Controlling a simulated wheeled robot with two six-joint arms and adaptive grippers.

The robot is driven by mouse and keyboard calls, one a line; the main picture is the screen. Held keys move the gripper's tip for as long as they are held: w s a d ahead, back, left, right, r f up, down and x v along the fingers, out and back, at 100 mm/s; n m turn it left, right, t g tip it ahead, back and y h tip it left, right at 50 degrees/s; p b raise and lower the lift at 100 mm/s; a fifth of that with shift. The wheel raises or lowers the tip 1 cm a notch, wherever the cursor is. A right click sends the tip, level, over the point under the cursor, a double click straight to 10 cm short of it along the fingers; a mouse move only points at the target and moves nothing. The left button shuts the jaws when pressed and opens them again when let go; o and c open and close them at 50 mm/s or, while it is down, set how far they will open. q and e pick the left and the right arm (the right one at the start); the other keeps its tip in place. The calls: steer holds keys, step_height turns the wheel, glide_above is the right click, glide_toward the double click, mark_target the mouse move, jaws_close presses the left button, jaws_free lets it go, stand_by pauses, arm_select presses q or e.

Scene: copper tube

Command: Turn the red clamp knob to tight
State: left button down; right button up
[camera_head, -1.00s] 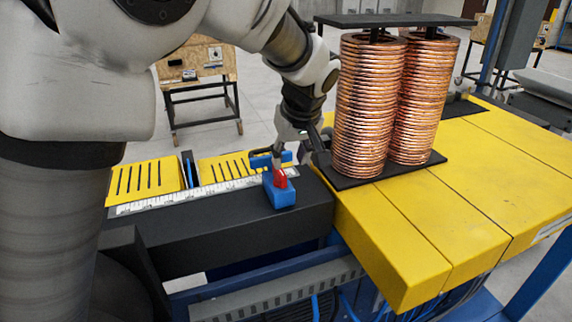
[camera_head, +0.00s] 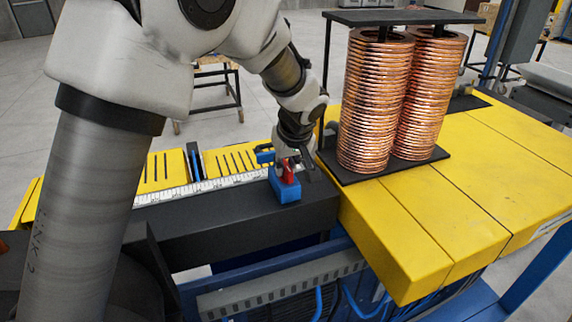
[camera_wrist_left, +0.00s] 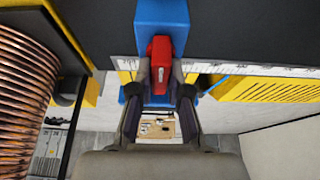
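The red clamp knob (camera_head: 288,173) sits on a blue clamp block (camera_head: 286,190) at the right end of the black beam. In the left wrist view the knob (camera_wrist_left: 160,65) lies along the blue clamp (camera_wrist_left: 162,17), its narrow end pointing toward my gripper. My left gripper (camera_head: 291,163) is at the clamp, reaching in from above and behind. In the left wrist view its two fingers (camera_wrist_left: 160,90) stand on either side of the knob's near end. Whether the pads press on it I cannot tell. My right gripper is in neither view.
Two tall copper coil stacks (camera_head: 375,100) stand on a black plate close to the right of my gripper. A yellow slotted table (camera_head: 160,172) with a white ruler strip (camera_head: 172,193) lies left and behind. The yellow surface (camera_head: 480,190) at right is mostly clear.

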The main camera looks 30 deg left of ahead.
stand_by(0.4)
arm_select(q)
steer(key=shift+f+m+h, duration=0.1)
steer(key=shift+m+h, duration=0.2)
steer(key=shift+m, duration=0.4)
steer(key=shift+m+t, duration=0.3)
steer(key=shift+m, duration=0.4)
steer(key=m+h, duration=0.1)
steer(key=m, duration=0.1)
steer(key=m+p, duration=0.1)
steer(key=m, duration=0.1)
steer(key=shift+t+h+p, duration=0.3)
steer(key=shift+t+h, duration=0.1)
steer(key=m+h, duration=0.1)
steer(key=m, duration=0.2)
steer(key=shift+p, duration=0.3)
steer(key=m+h, duration=0.1)
steer(key=m, duration=0.2)
steer(key=shift+d+f+m+h, duration=0.1)
steer(key=shift+m+h, duration=0.2)
steer(key=shift+m, duration=0.1)
steer(key=shift+m+g+h+b, duration=0.65)
steer(key=shift+m+b, duration=0.4)
steer(key=shift+m, duration=1.15)
